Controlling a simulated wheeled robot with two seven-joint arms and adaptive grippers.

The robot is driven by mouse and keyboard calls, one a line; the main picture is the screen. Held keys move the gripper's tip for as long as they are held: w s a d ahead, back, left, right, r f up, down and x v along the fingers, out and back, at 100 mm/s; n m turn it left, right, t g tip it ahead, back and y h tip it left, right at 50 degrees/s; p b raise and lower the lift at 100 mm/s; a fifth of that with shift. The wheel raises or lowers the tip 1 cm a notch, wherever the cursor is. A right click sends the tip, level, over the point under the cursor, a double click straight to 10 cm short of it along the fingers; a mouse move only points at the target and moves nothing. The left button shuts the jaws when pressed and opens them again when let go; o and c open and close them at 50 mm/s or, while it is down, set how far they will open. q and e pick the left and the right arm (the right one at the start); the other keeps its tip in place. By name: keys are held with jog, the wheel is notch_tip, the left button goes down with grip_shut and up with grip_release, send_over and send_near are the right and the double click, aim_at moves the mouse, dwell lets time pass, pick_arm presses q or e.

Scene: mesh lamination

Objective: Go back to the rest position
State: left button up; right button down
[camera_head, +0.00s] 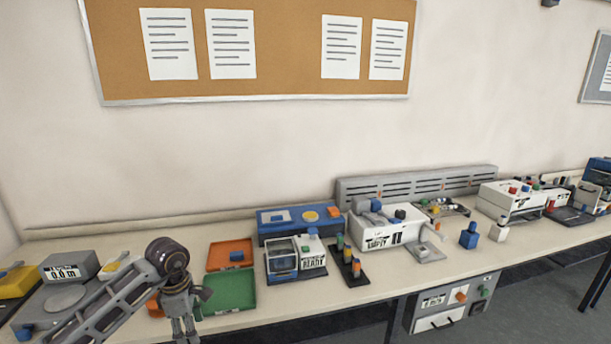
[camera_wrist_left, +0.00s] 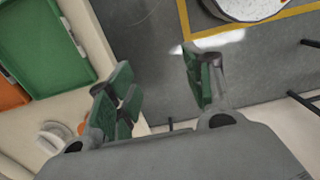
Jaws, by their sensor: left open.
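My left arm comes in from the lower left in the head view. My left gripper (camera_head: 185,328) points downward at the front edge of the bench, left of the green tray. In the left wrist view the two green-padded fingers of the left gripper (camera_wrist_left: 160,95) stand apart with nothing between them. Beyond them lie the bench edge and grey floor. My right gripper is not in view.
The bench (camera_head: 385,278) holds a green tray (camera_head: 229,292), an orange tray (camera_head: 230,254), a machine marked READY (camera_head: 312,252) and a machine marked EMPTY (camera_head: 385,232). A grey drawer unit (camera_head: 450,303) is under the bench. The space above the bench is clear.

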pick_arm(q)
jog(key=w+d+f+n+t+h, duration=0.3)
jog(key=w+d+f+n+h, duration=0.1)
jog(key=d+f+n+h, duration=1)
jog(key=s+a+f+n+t+y, duration=0.1)
jog(key=a+f+n+t+y, duration=0.25)
jog(key=f+n, duration=0.6)
jog(key=a+f+n+t+y, duration=0.3)
jog(key=a+f+n+t, duration=0.15)
jog(key=f+n, duration=0.45)
jog(key=s+a+f+n+g+y, duration=0.1)
jog(key=s+a+f+n+y, duration=0.15)
jog(key=s+f, duration=0.45)
jog(key=s+a+f+n+g+y, duration=0.1)
jog(key=s+f+n+y, duration=0.1)
jog(key=s+f+n, duration=0.35)
jog(key=s+a+f+n+g+y, duration=0.1)
jog(key=s+a+f+n+y, duration=0.1)
jog(key=s+f, duration=0.6)
jog(key=s+f+n+g, duration=0.3)
jog(key=s+f, duration=0.2)
jog(key=s, duration=0.8)
jog(key=s+d+f+n+g+y, duration=0.1)
jog(key=s+f+n+g, duration=0.2)
jog(key=s, duration=1.1)
notch_tip(320, 180, down, 2)
jog(key=shift+s+d+f+g+y, duration=0.2)
jog(key=shift+d+g+y, duration=0.1)
jog(key=shift+g, duration=0.1)
